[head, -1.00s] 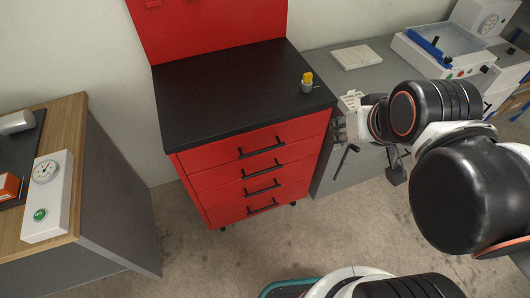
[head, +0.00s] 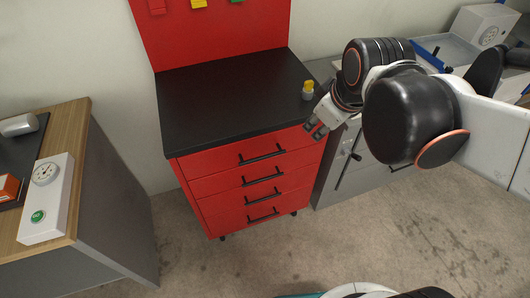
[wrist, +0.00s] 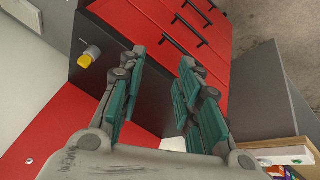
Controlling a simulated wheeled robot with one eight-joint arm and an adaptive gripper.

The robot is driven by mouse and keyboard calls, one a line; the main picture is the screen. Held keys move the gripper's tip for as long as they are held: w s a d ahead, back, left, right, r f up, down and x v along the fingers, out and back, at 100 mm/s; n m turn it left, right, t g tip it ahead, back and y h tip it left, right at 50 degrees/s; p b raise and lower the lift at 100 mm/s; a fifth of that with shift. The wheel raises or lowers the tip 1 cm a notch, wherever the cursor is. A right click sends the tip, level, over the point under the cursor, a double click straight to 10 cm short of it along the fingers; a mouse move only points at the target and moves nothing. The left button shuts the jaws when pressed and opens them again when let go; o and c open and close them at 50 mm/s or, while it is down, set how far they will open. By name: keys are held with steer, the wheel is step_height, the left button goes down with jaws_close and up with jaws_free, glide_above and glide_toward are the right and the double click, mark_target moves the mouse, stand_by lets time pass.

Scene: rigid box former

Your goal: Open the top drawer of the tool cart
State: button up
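The red tool cart with a black top (head: 215,105) stands in the middle of the head view. Its top drawer (head: 215,161) is closed, with a black bar handle (head: 262,155) across its front. This handle also shows in the wrist view (wrist: 172,45), beyond the fingers. My gripper (head: 316,131) is at the cart's front right corner, to the right of and a little above the handle, apart from it. In the wrist view my gripper (wrist: 159,65) has its two fingers spread, with nothing between them.
A small grey cup with a yellow top (head: 308,90) stands on the cart near my gripper. Several closed lower drawers (head: 215,185) are below. A grey cabinet (head: 345,185) stands right of the cart, a wooden-topped bench (head: 75,130) left. Floor before the cart is clear.

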steer(key=w+a+f+n+g+b, duration=0.1)
steer(key=w+a+f+n+g, duration=0.1)
steer(key=w+a+f+n, duration=0.4)
steer(key=n+g+b, duration=0.1)
steer(key=n+b, duration=0.2)
steer(key=n, duration=0.4)
glide_toward(265, 156)
steer(key=b+x, duration=0.5)
steer(key=x, duration=0.3)
steer(key=shift+c, duration=0.2)
jaws_close()
